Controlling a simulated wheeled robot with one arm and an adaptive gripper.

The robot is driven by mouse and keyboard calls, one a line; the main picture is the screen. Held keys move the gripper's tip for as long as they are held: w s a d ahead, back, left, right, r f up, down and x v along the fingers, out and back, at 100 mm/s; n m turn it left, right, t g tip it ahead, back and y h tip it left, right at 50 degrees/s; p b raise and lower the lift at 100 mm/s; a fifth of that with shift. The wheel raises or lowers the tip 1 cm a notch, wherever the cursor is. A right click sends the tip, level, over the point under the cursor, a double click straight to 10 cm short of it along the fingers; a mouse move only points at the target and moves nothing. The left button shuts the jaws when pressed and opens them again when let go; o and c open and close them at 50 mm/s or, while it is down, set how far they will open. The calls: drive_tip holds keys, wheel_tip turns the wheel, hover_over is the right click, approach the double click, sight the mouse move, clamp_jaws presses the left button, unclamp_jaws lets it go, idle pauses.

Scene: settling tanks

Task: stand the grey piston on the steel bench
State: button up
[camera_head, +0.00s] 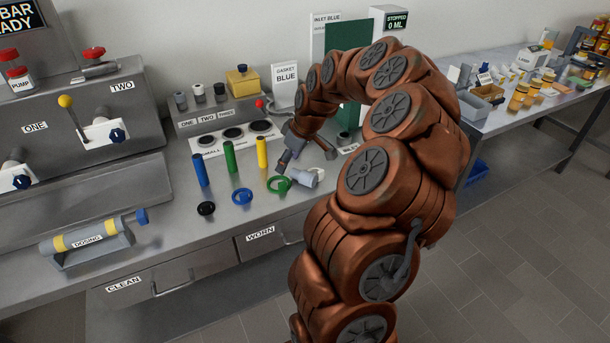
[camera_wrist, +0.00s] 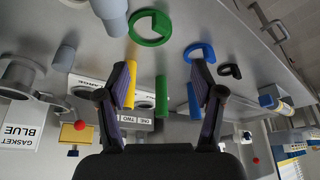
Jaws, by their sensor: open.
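A light grey cylindrical part (camera_head: 308,178), which looks like the grey piston, is on the steel bench (camera_head: 170,212), just right of the green ring. It appears to lie on its side, partly overlapped by my gripper. In the wrist view, which is upside down, a grey cylinder (camera_wrist: 110,12) shows beside the green ring at the top. Another grey cylinder (camera_wrist: 65,55) shows farther left; I cannot tell which is the piston. My gripper (camera_head: 306,158) is above the bench close to the grey part. Its fingers (camera_wrist: 161,72) are apart with nothing held between them.
Blue (camera_head: 199,170), green (camera_head: 229,158) and yellow (camera_head: 262,152) rods stand left of my gripper. Black (camera_head: 206,208), blue (camera_head: 242,196) and green (camera_head: 279,185) rings lie before them. A labelled block (camera_head: 215,112) stands behind. The bench's front left is clear beside the dosing syringe (camera_head: 92,240).

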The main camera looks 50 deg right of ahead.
approach(299, 172)
drive_tip(key=f, duration=0.2)
drive_tip(key=shift+w+a+f+h, duration=0.15)
drive_tip(key=shift+a+f+h, duration=0.05)
drive_tip(key=shift+f+h, duration=0.1)
drive_tip(key=shift+d+f, duration=0.1)
drive_tip(key=shift+f, duration=0.1)
drive_tip(key=shift+p+x, duration=0.6)
drive_tip(key=shift+x, duration=0.55)
drive_tip(key=shift+w+a+f+p, duration=0.2)
drive_tip(key=shift+w+f+p, duration=0.3)
drive_tip(key=shift+p, duration=0.1)
drive_tip(key=shift+p+x, duration=0.85)
drive_tip(key=shift+x, duration=1.05)
drive_tip(key=shift+w, duration=0.1)
drive_tip(key=shift+c, duration=0.3)
clamp_jaws()
drive_tip(key=shift+r, duration=0.2)
